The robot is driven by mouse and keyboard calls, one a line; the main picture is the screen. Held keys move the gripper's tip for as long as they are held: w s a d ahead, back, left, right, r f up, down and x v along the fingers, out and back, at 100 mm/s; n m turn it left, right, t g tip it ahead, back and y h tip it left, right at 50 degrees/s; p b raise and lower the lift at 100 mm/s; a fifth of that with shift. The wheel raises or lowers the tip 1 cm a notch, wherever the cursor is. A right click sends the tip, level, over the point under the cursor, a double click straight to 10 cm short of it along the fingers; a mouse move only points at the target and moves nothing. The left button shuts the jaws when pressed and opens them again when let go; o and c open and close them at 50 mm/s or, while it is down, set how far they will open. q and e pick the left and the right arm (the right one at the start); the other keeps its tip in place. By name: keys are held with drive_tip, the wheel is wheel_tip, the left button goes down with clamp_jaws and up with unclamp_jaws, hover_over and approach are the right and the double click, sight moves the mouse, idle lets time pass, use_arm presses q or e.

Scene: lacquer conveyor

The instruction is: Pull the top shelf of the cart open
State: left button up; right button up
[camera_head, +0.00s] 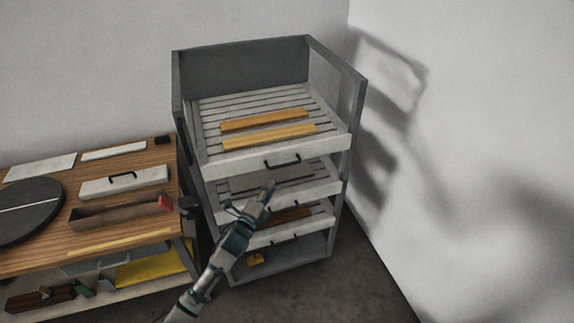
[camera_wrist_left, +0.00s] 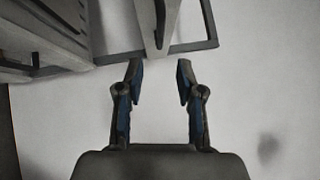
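The grey cart (camera_head: 358,95) stands against the back wall with several slatted shelves. Its top shelf (camera_head: 325,149) has a pale front panel with a black handle (camera_head: 283,163) and looks about flush with the front posts. My left gripper (camera_head: 252,197) is in front of the lower shelves, below the handle and apart from it in the picture. In the left wrist view my left gripper (camera_wrist_left: 160,78) is open, with nothing between its fingertips. A pale panel edge (camera_wrist_left: 150,40) lies just beyond the fingertips; I cannot tell which shelf it belongs to. My right gripper is not in view.
Two orange-brown bars (camera_head: 268,134) lie on the top shelf. A wooden workbench (camera_head: 125,212) with boxes and a dark round plate (camera_head: 28,212) stands close on the left. The floor (camera_head: 350,285) right of the cart is clear, up to the wall.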

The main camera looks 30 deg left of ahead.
sight(285, 165)
use_arm(q)
drive_tip(key=w, duration=0.4)
drive_tip(key=w+r, duration=0.1)
drive_tip(key=w, duration=0.2)
drive_tip(key=w+a, duration=0.1)
drive_tip(key=w, duration=0.3)
drive_tip(key=shift+w+r, duration=0.2)
drive_tip(key=shift+w, duration=0.1)
drive_tip(key=shift+f, duration=0.1)
clamp_jaws()
